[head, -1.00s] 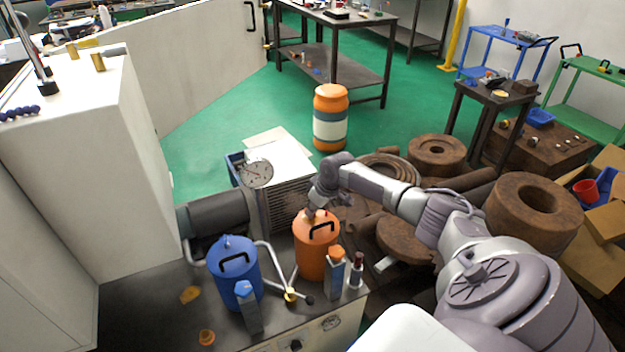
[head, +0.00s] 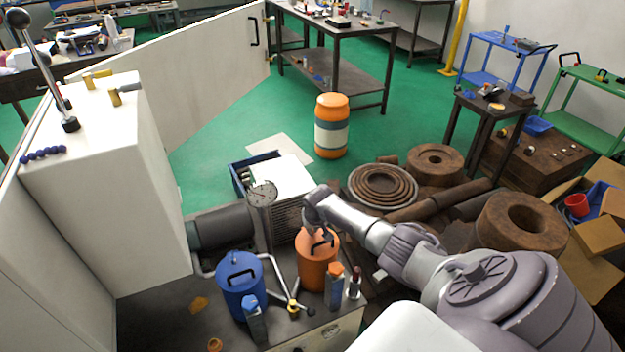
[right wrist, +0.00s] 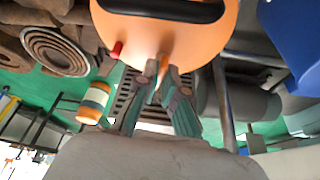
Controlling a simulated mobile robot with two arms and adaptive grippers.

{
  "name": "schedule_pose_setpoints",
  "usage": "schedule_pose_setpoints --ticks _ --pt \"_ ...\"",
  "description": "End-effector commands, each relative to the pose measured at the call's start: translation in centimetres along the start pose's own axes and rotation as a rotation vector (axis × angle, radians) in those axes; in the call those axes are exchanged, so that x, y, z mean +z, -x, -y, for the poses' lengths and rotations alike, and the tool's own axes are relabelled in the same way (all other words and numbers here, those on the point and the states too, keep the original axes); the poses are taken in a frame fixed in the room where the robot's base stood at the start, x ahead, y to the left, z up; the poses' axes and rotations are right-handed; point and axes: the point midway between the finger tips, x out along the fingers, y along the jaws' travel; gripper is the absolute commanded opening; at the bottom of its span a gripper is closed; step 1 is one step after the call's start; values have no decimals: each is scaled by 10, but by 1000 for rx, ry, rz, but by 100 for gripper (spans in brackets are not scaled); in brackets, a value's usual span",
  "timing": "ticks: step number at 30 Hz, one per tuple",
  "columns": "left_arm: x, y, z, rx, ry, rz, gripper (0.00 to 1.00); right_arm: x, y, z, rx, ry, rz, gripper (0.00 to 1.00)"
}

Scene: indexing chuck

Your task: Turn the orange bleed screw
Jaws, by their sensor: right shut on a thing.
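The orange canister (head: 317,272) stands upright on the dark bench top, with a black handle on its lid. My right gripper (head: 313,228) reaches down to the far side of that lid. In the right wrist view my right gripper (right wrist: 164,82) has its two fingers closed around the small orange bleed screw (right wrist: 163,68) at the edge of the canister (right wrist: 185,35). The fingers hide much of the screw, so its turn angle cannot be read. My left gripper is not in view.
A blue canister (head: 240,285) stands left of the orange one, with pipes and a small yellow-hubbed valve (head: 293,307) between them. A dial gauge (head: 262,194) rises behind. A small red part (right wrist: 116,50) sits beside the screw. Rusty rings and bars crowd the right.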

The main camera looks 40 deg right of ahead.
Motion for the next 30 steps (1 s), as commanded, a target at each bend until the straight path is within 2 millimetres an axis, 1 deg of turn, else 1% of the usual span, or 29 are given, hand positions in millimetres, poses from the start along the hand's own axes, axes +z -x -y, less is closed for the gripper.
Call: schedule_pose_setpoints --ticks 16,17,18,21,30 --pt "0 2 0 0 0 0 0 -2 1 0 8 -23 -3 0" --pt "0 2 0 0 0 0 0 -2 1 0 8 -23 -3 13" --pt "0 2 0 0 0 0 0 -2 1 0 8 -23 -3 20" --pt "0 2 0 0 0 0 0 -1 0 0 8 -23 -2 33" --pt "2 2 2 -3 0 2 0 0 1 0 8 -22 -1 33"
